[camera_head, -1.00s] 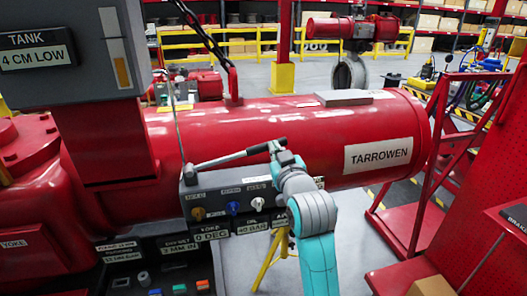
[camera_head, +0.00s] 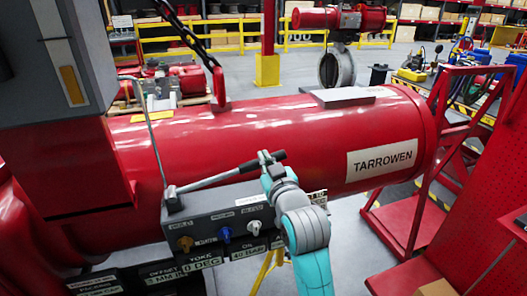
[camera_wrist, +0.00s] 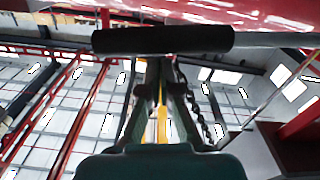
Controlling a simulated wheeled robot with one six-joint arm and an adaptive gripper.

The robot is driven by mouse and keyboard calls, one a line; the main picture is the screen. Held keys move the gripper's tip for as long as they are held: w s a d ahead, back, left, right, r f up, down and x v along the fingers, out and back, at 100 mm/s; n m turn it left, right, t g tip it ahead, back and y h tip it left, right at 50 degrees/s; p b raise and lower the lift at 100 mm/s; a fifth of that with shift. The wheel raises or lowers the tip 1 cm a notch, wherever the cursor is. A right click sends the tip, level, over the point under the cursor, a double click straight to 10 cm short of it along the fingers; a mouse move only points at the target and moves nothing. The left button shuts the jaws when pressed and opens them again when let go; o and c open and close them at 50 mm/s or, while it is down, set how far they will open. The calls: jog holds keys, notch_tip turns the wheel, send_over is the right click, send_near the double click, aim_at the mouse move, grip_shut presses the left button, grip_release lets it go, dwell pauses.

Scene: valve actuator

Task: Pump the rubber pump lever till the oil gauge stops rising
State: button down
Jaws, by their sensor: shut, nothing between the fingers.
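The pump lever (camera_head: 215,180) is a grey rod rising to the right from the grey control box (camera_head: 225,225), with a black rubber grip (camera_head: 250,166) at its end. The grip also shows in the wrist view as a black bar (camera_wrist: 163,40) across the top. My gripper (camera_head: 265,160) is at the grip's end in the head view. In the wrist view its fingers (camera_wrist: 161,75) are shut and empty, tips just below the bar; I cannot tell whether they touch it.
A big red cylinder (camera_head: 270,145) marked TARROWEN lies behind the box. Knobs (camera_head: 225,234) line the box's front. A thin upright rod (camera_head: 155,130) and a hanging chain (camera_head: 195,45) stand left of my arm. A red stand (camera_head: 420,215) is at the right.

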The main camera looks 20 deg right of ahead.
dwell(0.3)
jog(key=f+m, duration=0.1)
jog(key=f, duration=0.1)
jog(key=f+m, duration=0.1)
jog(key=f, duration=0.1)
jog(key=d+f, duration=0.1)
jog(key=f, duration=0.1)
jog(key=shift+m, duration=0.4)
jog(key=shift+r, duration=0.15)
